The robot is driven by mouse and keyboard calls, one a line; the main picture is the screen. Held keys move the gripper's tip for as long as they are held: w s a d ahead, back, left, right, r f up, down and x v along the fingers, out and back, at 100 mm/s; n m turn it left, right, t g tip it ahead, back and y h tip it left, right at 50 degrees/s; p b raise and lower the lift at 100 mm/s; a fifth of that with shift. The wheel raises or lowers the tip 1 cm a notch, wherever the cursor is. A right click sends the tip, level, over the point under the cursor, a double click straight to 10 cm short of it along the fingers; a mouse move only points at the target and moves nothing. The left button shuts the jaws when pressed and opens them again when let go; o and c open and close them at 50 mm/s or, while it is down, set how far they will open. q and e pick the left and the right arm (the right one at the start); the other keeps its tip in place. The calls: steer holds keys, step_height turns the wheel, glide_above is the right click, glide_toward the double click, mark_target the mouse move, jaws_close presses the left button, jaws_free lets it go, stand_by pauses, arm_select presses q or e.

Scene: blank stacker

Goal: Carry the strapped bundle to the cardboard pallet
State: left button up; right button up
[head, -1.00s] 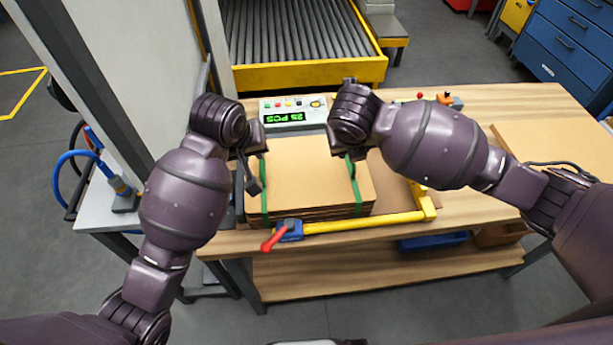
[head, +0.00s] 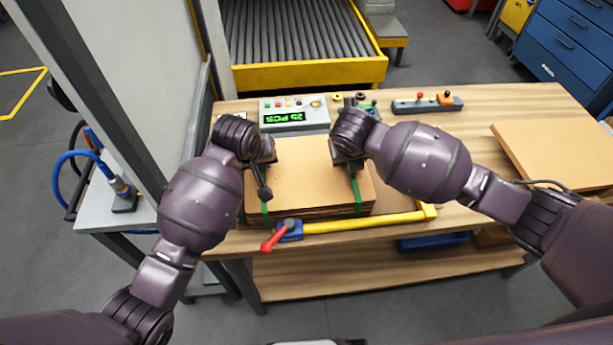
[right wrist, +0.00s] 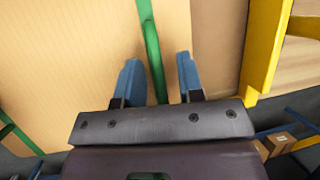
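The strapped bundle (head: 310,180) is a stack of tan cardboard sheets with two green straps, lying flat at the bench's front left. My right gripper (head: 352,168) is over the right strap. In the right wrist view the blue fingertips of this gripper (right wrist: 159,75) are apart, with the green strap (right wrist: 152,45) between them. My left gripper (head: 263,185) is at the left strap, its fingers mostly hidden by the wrist, so its opening cannot be told. A flat tan cardboard slab (head: 555,150), apparently the cardboard pallet, lies on the bench's right side.
A yellow bar (head: 370,224) with a red-handled blue clamp (head: 290,231) runs along the bundle's front edge. A control box (head: 295,113) reading 25 PCS stands behind it. A small button strip (head: 427,105) lies at the back. Bare bench (head: 470,135) separates bundle and slab.

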arm_select(q)
steer(key=shift+c, duration=1.1)
arm_select(e)
steer(key=shift+c, duration=1.1)
arm_select(q)
jaws_close()
arm_select(e)
jaws_close()
arm_select(q)
steer(key=shift+r, duration=0.2)
arm_select(e)
steer(key=shift+r, duration=0.2)
